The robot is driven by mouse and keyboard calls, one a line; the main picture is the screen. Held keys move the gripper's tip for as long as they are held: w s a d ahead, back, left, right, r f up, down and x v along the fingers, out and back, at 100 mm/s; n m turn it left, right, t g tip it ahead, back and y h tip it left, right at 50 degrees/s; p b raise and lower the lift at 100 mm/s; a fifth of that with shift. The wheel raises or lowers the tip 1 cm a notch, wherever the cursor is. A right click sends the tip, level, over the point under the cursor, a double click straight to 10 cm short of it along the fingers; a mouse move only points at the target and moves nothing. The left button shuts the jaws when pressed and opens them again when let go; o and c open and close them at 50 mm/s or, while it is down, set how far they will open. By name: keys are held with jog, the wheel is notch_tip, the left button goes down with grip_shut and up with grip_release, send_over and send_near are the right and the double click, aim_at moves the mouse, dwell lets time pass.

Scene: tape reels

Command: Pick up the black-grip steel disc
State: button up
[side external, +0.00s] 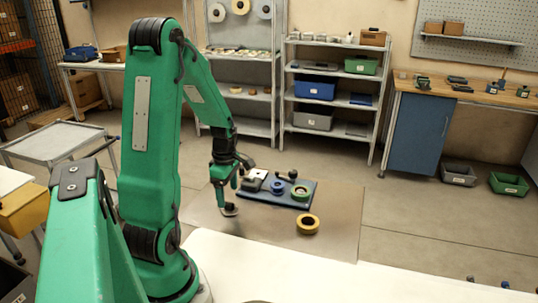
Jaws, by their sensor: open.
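A small steel-coloured disc (230,211) lies on the grey-brown mat (345,205), left of the blue board; a black grip on it is too small to make out clearly. My gripper (227,197) points down just above the disc, its jaws open. One finger reaches down close to the disc's left side. I cannot tell from this distance whether it touches the disc.
The blue board (262,198) holds a grey metal block (254,177), a blue reel (278,187), a green reel (301,193) and dark knobs. A yellow reel (308,224) lies on the mat in front. The mat's right side is clear.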

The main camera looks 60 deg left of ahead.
aim_at(229, 202)
jog(key=shift+d+f, duration=0.1)
jog(key=shift+f, duration=2.45)
jog(key=c, duration=1.2)
jog(key=shift+r, duration=0.15)
jog(key=shift+r, duration=1.15)
jog(key=shift+d+r, duration=0.2)
jog(key=shift+r, duration=0.75)
jog(key=w+d+r, duration=0.1)
jog(key=d+r, duration=0.1)
jog(key=d, duration=0.1)
jog(key=w+d+r, duration=0.1)
jog(key=d+r, duration=0.1)
jog(key=d, duration=0.2)
jog(key=w+d+r, duration=0.1)
jog(key=d+r, duration=0.1)
jog(key=d, duration=0.1)
jog(key=shift+w+d+r, duration=0.15)
jog(key=shift+d+r, duration=0.15)
jog(key=shift+d, duration=0.1)
